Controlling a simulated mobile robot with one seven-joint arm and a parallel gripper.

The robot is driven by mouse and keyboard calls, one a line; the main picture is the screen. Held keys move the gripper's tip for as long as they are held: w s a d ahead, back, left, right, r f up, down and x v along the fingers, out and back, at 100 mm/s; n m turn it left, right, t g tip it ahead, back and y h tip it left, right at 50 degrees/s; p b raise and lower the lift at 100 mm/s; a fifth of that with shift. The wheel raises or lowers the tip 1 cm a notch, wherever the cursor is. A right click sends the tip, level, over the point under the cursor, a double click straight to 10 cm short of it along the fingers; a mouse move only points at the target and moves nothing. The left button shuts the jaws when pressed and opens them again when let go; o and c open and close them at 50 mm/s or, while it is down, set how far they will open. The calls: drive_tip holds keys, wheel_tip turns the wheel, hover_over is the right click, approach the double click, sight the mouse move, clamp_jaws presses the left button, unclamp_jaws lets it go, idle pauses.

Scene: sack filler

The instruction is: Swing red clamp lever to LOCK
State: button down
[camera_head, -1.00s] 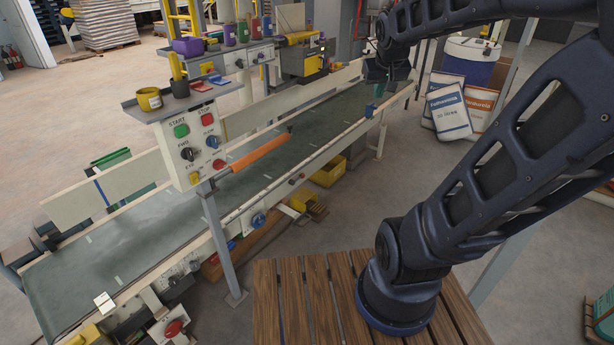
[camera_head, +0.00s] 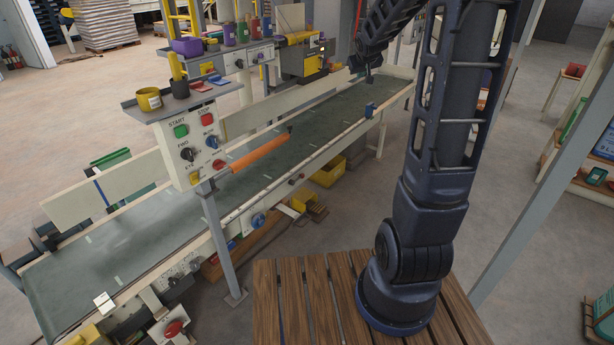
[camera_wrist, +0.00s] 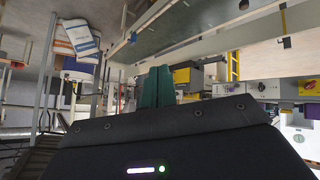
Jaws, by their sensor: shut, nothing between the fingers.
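I cannot make out a red clamp lever or a LOCK mark in either view. My gripper (camera_wrist: 157,87) shows in the wrist view as two teal fingers pressed together with nothing between them. In that view it points past the green conveyor belt (camera_wrist: 170,32) toward yellow and grey machinery. In the head view my arm rises at the right and reaches over the far end of the conveyor belt (camera_head: 325,118). The fingertips are too small there to judge, and my arm hides part of the background.
A control panel (camera_head: 193,145) with START and STOP buttons stands at the near side of the belt. A grey post (camera_head: 560,185) stands right of my arm. White sacks (camera_wrist: 77,40) show in the wrist view.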

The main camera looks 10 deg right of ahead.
drive_tip(key=w+f+n+t+y, duration=0.1)
drive_tip(key=w+f, duration=0.4)
drive_tip(key=w, duration=0.3)
drive_tip(key=w+f+n+t, duration=0.1)
drive_tip(key=w+f, duration=0.4)
drive_tip(key=w, duration=0.3)
drive_tip(key=w+a+f+n+y, duration=0.1)
drive_tip(key=w+f+y, duration=0.1)
drive_tip(key=w+f, duration=0.5)
drive_tip(key=w+a+f+n+y, duration=0.1)
drive_tip(key=w+f, duration=0.3)
drive_tip(key=f, duration=0.6)
drive_tip(key=s+a+f+n+y, duration=0.1)
drive_tip(key=a+f+y, duration=0.2)
drive_tip(key=f, duration=1.5)
drive_tip(key=s+a+f+n+y, duration=0.1)
drive_tip(key=f+y, duration=0.3)
drive_tip(key=f, duration=1.4)
drive_tip(key=shift+a+n+g+y, duration=0.3)
drive_tip(key=shift+a+n, duration=0.5)
drive_tip(key=shift+a, duration=0.1)
drive_tip(key=shift+w, duration=0.15)
drive_tip(key=f+x, duration=0.2)
drive_tip(key=x, duration=1)
drive_tip(key=shift+f, duration=0.45)
